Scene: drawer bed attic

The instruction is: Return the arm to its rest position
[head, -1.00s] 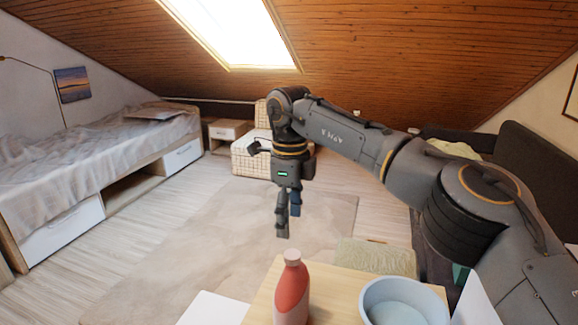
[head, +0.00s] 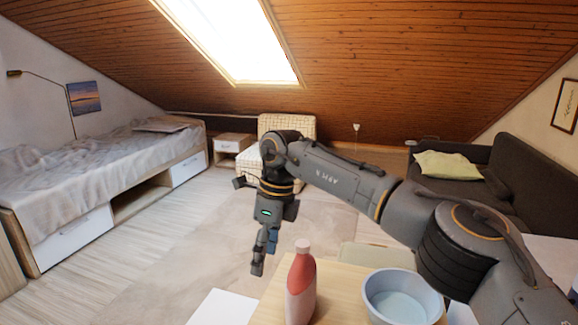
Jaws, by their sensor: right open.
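My right arm comes in from the lower right of the head view, bent at the elbow. My right gripper (head: 265,252) hangs down at its end, open and empty. It is left of and a little beyond the red bottle (head: 300,290), above the rug. The bottle stands upright on the wooden tabletop (head: 345,300). A pale blue bowl (head: 402,300) stands right of the bottle on the same tabletop, near my forearm. My left gripper is not in view.
A bed with drawers (head: 110,190) runs along the left wall. A checkered armchair (head: 285,128) and a small nightstand (head: 232,148) stand at the back. A dark sofa (head: 480,180) with a green cushion (head: 447,167) is at the right. The rug (head: 180,265) is clear.

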